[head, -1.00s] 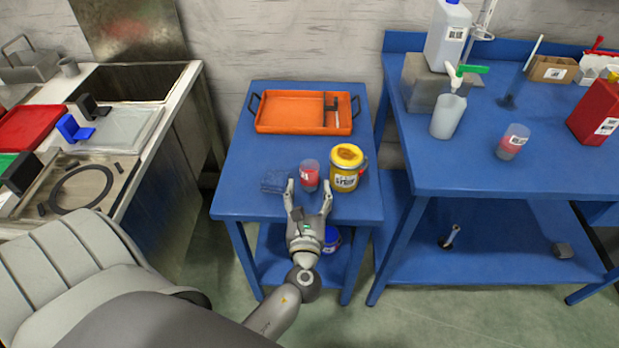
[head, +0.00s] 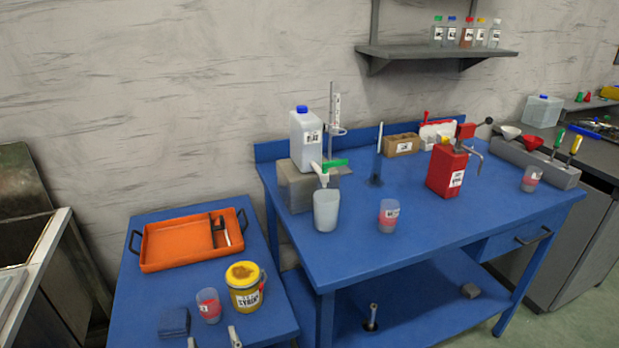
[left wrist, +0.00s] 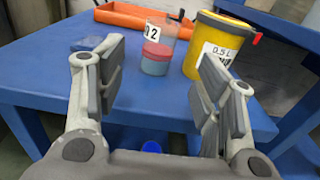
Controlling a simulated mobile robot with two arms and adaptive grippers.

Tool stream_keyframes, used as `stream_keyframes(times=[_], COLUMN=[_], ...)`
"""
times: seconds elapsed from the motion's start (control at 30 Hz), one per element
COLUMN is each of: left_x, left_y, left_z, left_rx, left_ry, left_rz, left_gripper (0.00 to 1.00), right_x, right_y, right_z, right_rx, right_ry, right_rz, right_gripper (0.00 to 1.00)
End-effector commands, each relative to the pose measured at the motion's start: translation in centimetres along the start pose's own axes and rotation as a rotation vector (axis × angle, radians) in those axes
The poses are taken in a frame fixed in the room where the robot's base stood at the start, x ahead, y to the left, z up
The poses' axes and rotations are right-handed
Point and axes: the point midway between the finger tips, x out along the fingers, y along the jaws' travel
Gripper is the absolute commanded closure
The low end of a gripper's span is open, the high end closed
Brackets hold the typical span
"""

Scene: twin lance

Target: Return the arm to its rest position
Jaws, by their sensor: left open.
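My left gripper (left wrist: 160,110) is open and empty in the left wrist view, its two fingers spread wide. Only its fingertips (head: 213,341) show at the bottom edge of the head view. Beyond the fingers, on the small blue table, stands a clear cup with red contents (head: 208,306); it also shows in the left wrist view (left wrist: 157,50). A yellow can (head: 245,288) stands right of the cup, also in the left wrist view (left wrist: 207,52). Neither is touched by the fingers. My right gripper is in neither view.
An orange tray (head: 160,262) lies at the back of the small table and a dark blue sponge-like block (head: 174,321) at its front.

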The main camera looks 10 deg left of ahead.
Motion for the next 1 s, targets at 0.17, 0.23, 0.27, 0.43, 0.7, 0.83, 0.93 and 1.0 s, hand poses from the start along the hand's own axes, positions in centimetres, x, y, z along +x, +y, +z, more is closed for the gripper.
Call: stream_keyframes(times=[0.17, 0.23, 0.27, 0.43, 0.7, 0.83, 0.93, 1.0], left_x=[0.1, 0.0, -0.1, -1.2, -5.5, -8.6, -10.8, -12.3], left_y=[2.4, 3.9, 4.6, 7.7, 8.8, 7.7, 6.6, 5.9], left_z=[0.0, -0.2, -0.4, -2.0, -5.4, -6.5, -6.7, -6.7], left_rx=[-0.218, -0.375, -0.449, -0.873, -1.531, -1.776, -1.904, -1.966], left_ry=[0.043, 0.074, 0.089, 0.18, 0.369, 0.476, 0.549, 0.594], left_rz=[0.085, 0.147, 0.176, 0.362, 0.738, 0.95, 1.096, 1.187], left_gripper=[0.39, 0.39, 0.39, 0.39, 0.39, 0.39, 0.39, 0.39], right_x=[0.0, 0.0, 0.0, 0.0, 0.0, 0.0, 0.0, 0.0], right_y=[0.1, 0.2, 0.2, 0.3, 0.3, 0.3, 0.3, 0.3], right_z=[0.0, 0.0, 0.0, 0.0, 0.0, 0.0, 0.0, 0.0], right_rx=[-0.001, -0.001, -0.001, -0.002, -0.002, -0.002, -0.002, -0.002], right_ry=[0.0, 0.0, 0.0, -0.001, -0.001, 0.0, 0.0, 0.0], right_rz=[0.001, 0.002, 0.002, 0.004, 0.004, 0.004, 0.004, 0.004], right_gripper=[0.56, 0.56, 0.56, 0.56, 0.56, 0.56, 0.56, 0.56])
